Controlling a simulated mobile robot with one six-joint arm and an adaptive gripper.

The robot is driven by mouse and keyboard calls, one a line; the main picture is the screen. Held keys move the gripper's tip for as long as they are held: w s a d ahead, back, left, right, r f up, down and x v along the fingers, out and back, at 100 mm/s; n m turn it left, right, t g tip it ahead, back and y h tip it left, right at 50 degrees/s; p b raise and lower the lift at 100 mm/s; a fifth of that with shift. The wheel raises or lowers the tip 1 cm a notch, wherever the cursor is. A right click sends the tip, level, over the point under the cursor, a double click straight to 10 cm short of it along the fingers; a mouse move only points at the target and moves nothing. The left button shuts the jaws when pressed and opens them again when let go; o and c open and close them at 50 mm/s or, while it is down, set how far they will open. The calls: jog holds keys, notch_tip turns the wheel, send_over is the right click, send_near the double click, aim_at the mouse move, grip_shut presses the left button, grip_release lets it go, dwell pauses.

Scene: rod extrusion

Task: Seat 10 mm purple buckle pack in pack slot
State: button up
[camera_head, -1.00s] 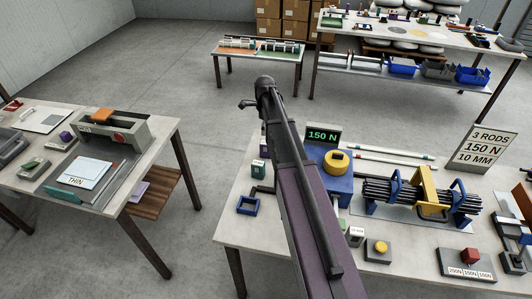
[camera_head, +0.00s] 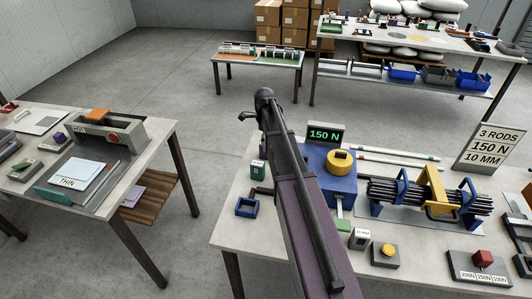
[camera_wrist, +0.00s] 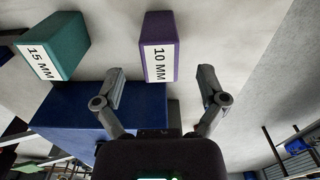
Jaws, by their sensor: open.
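The purple 10 MM pack (camera_wrist: 168,45) shows in the wrist view, upper middle, with its white label facing me. My gripper (camera_wrist: 163,88) is open and empty, its two fingers spread below and to either side of the pack in the picture; I see no contact. The teal 15 MM pack (camera_wrist: 68,38) stands to the left. A large blue block (camera_wrist: 100,112) lies beyond the left finger. I cannot identify the pack slot.
The bench (camera_head: 235,232) holds a blue machine (camera_head: 334,183) with a yellow knob and a 150 N display (camera_head: 325,134). A black rod bundle (camera_head: 405,193) lies to its right. A blue square frame (camera_head: 247,207) sits near the left edge. Another table (camera_head: 150,153) stands left across open floor.

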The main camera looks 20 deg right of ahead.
jog(key=shift+f, duration=0.15)
notch_tip(320, 180, down, 5)
jog(key=b, duration=0.5)
jog(key=shift+s+d, duration=0.1)
dwell(0.3)
dwell(0.5)
grip_shut()
